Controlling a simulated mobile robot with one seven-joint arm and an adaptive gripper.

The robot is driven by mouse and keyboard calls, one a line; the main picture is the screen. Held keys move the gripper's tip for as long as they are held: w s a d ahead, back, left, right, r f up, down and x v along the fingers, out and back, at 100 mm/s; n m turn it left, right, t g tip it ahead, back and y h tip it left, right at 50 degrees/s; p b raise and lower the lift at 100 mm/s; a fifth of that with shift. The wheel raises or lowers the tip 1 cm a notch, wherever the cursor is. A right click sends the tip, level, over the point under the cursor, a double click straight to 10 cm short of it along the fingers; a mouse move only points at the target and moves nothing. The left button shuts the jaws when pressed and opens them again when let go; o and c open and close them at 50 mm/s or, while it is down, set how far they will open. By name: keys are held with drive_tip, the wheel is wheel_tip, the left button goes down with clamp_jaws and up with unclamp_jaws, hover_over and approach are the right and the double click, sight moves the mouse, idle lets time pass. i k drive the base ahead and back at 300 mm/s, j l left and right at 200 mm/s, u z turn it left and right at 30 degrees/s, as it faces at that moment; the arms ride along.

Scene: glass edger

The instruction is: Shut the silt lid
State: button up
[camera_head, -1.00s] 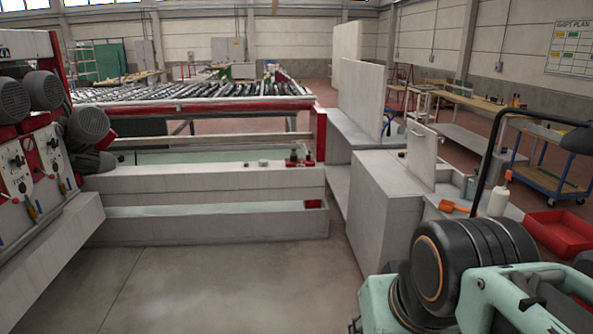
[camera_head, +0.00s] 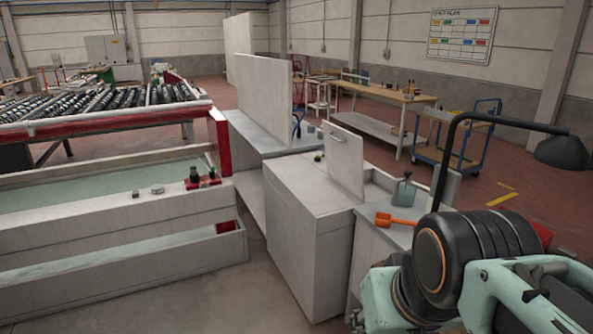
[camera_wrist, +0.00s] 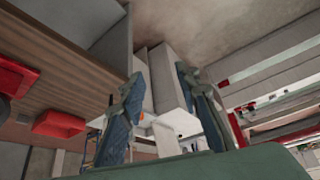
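The likely silt lid (camera_head: 345,162), a pale upright panel with a small handle near its top, stands open on a grey box-shaped cabinet (camera_head: 308,205) in the head view. A larger plain upright panel (camera_head: 265,100) stands on the unit behind it. In the wrist view my gripper (camera_wrist: 159,76) has its two blue-grey fingers spread apart with nothing between them. Pale box shapes (camera_wrist: 165,75) show beyond the fingers; I cannot tell for sure which is the lid. My gripper's fingers are not visible in the head view; it is apart from the lid.
An orange scoop (camera_head: 395,219) and a grey bottle-like item (camera_head: 404,190) are on the lower counter right of the cabinet. A black lamp arm (camera_head: 440,165) rises there. A long trough (camera_head: 120,245) lies left. Red bins (camera_wrist: 58,123) show in the wrist view.

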sight(343, 148)
drive_tip(key=i+j+z, duration=0.25)
drive_tip(key=i, duration=0.2)
drive_tip(key=i+j, duration=0.25)
drive_tip(key=j, duration=0.15)
drive_tip(key=i+j+u, duration=0.1)
drive_tip(key=i+j, duration=0.15)
drive_tip(key=j, duration=0.15)
drive_tip(key=i+j+u, duration=0.1)
drive_tip(key=i, duration=0.35)
drive_tip(key=i+j, duration=0.3)
drive_tip(key=i, duration=0.2)
drive_tip(key=i+l+u, duration=0.25)
drive_tip(key=l, duration=0.25)
drive_tip(key=i+l+z, duration=0.1)
drive_tip(key=i+l, duration=0.25)
